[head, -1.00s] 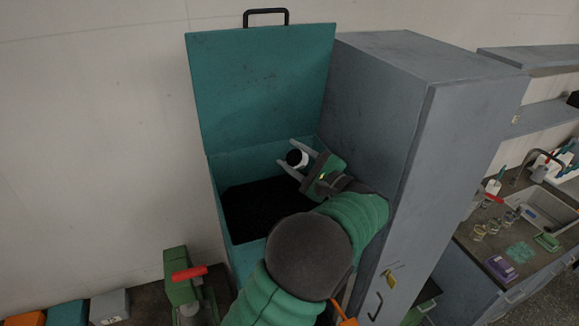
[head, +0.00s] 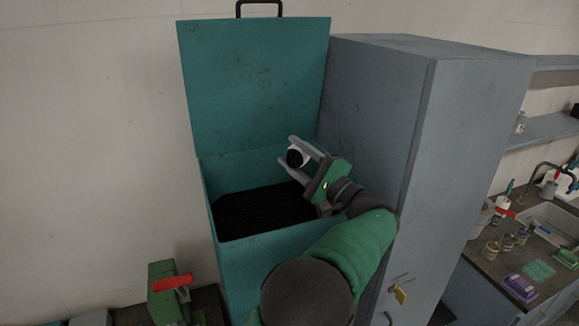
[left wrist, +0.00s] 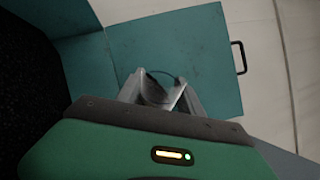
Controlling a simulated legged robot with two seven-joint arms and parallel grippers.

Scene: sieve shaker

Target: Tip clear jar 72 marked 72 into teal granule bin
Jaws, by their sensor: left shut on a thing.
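The teal granule bin (head: 245,255) stands open with its lid (head: 255,90) raised against the wall, and a dark, nearly black mass lies inside. My left gripper (head: 286,149) is above the back right part of the opening, shut on a small jar (head: 297,157). The jar shows a dark round face and a whitish side; its marking cannot be read. It looks tilted well over. In the left wrist view the jar (left wrist: 157,90) shows as a grey, glassy shape between the fingers (left wrist: 160,95). No falling material can be made out. My right gripper is not in view.
A tall grey cabinet (head: 380,120) stands close on the bin's right side. A counter (head: 490,262) with jars, a purple item (head: 520,288) and a sink is further right. A green device with a red handle (head: 172,283) stands at the lower left.

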